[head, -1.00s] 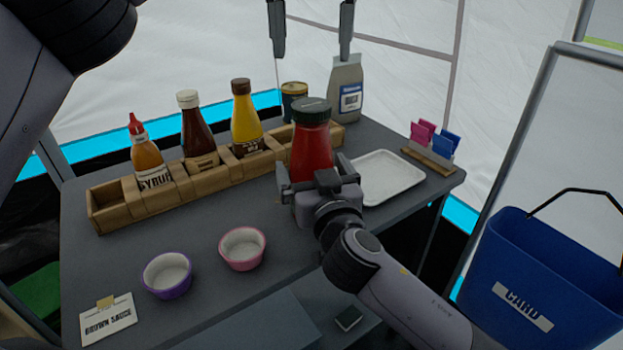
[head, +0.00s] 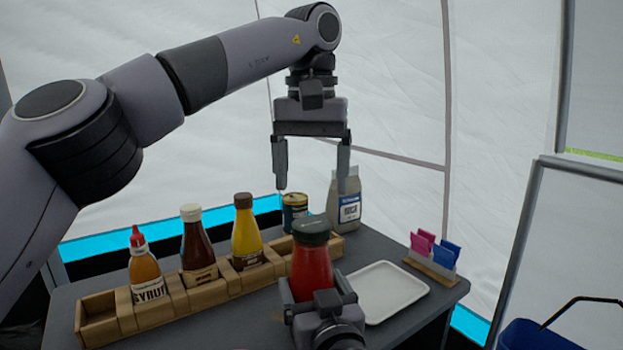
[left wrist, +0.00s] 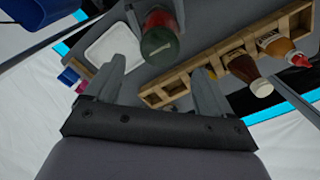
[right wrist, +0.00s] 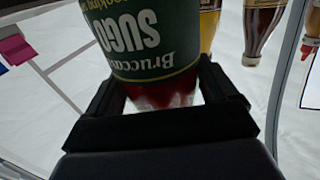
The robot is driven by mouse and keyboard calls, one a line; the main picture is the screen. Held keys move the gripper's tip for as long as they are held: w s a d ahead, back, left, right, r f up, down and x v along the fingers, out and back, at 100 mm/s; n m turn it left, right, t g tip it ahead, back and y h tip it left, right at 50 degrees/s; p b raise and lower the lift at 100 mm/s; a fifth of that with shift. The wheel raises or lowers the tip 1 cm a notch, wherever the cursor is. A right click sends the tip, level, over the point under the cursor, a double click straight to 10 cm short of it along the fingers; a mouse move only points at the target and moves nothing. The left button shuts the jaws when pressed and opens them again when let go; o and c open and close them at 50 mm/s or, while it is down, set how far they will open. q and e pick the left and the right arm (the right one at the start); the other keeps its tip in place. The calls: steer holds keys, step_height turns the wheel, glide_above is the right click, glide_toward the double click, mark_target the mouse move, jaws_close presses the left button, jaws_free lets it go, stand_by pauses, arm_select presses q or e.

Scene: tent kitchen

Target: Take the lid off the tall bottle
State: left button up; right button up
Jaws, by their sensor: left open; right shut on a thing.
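The tall bottle (head: 311,268) is full of red sauce and has a dark green lid (head: 312,231). My right gripper (head: 318,298) is shut on the bottle's body below the lid. In the right wrist view the bottle's dark green label (right wrist: 145,40) reads "SUGO" upside down. My left gripper (head: 312,182) is open and empty, pointing down, with its fingers spread above the lid. In the left wrist view the lid (left wrist: 160,45) shows from above, beyond the open fingertips.
A wooden rack (head: 149,312) holding syrup, brown and yellow bottles runs left of the bottle. A white tray (head: 388,290) lies to its right. A packet holder (head: 433,258) is farther right.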

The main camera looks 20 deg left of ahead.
mark_target(311, 224)
arm_select(q)
steer(key=shift+f, duration=3.3)
